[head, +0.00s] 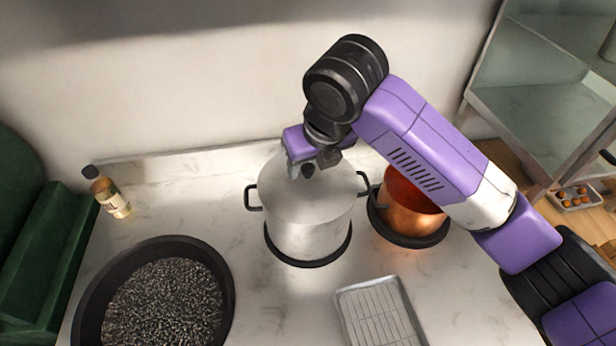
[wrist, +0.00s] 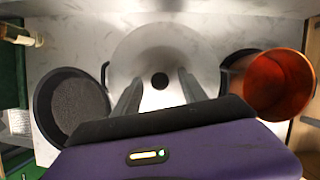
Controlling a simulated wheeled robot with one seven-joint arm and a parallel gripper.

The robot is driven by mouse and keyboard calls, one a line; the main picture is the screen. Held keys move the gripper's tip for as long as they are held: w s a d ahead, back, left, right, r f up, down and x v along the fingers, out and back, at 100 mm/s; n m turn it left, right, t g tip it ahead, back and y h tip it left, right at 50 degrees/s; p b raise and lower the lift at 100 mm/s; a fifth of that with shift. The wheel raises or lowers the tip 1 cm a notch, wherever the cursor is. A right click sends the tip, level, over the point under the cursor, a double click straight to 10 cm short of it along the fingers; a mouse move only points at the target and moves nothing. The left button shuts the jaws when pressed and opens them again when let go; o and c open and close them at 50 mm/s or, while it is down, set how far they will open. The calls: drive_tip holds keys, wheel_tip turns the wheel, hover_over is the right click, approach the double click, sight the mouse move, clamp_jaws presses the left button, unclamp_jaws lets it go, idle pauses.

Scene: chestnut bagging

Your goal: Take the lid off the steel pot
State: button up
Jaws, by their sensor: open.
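The steel pot (head: 308,230) stands on the worktop in the middle of the head view, with dark handles on both sides. Its pale metal lid (head: 333,185) covers it, and the lid also fills the upper middle of the wrist view (wrist: 147,45). My gripper (head: 306,168) is open over the lid. I cannot tell how far the fingertips are above the lid.
A copper pot (head: 412,215) stands close to the right. A black pan (head: 225,275) of dark granules is at front left, and a wire-racked tray (head: 345,310) at front right. A bottle (head: 112,196) stands at back left. The wall is close behind the pot.

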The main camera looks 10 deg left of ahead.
clamp_jaws()
drive_tip(key=shift+r, duration=0.1)
idle(1.2)
